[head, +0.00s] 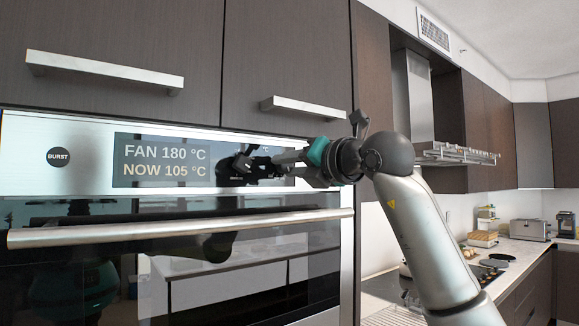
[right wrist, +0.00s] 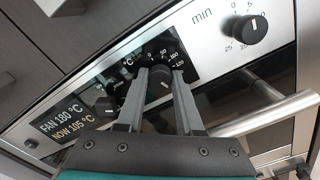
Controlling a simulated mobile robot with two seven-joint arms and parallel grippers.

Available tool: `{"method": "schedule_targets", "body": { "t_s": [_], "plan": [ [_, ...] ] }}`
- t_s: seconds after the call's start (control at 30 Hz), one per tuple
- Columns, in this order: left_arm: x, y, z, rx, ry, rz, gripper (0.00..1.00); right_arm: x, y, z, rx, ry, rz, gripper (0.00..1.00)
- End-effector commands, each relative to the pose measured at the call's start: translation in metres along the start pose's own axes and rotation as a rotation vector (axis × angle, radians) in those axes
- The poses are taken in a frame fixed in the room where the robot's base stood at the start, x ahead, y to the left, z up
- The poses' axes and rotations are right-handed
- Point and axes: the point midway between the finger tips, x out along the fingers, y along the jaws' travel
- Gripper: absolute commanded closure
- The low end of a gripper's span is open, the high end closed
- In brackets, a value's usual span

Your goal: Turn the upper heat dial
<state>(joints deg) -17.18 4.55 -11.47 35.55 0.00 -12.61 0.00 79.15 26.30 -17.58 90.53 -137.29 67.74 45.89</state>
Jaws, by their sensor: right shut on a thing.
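The upper heat dial (right wrist: 157,90) is a dark round knob with a pale pointer line. A scale of numbers and a °C mark surround it on the upper oven's panel. In the right wrist view my right gripper (right wrist: 162,75) has one finger on each side of the knob, shut on it. In the head view my right gripper (head: 268,162) reaches in from the right to the panel and mostly hides this dial. The display (head: 160,162) reads FAN 180 °C and NOW 105 °C. My left gripper is not in view.
Another knob (right wrist: 107,104) sits left of the heat dial, and a minutes dial (right wrist: 243,29) sits to its right. The long oven door handle (head: 180,229) juts out below the panel. Cabinet handles (head: 105,72) stick out above. A counter with a toaster (head: 528,230) lies at right.

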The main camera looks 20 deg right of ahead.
Motion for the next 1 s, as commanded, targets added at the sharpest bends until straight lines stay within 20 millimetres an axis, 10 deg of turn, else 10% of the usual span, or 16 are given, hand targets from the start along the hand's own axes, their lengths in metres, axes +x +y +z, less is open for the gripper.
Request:
{"method": "schedule_targets", "body": {
  "t_s": [0.07,0.1,0.37,0.73,1.0],
  "plan": [
    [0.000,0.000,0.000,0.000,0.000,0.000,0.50,0.001,-0.001,-0.002,0.000,0.005,-0.001,1.00],
    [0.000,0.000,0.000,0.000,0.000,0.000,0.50,0.001,-0.001,-0.002,0.000,0.005,-0.001,0.63],
    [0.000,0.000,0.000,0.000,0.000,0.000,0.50,0.000,0.000,-0.001,-0.001,0.002,-0.001,0.34],
    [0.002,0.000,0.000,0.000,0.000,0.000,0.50,-0.007,-0.001,0.000,-0.003,-0.001,0.000,0.34],
    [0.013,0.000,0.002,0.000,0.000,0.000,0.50,-0.053,-0.002,-0.001,-0.005,-0.003,-0.001,0.34]
  ]
}}
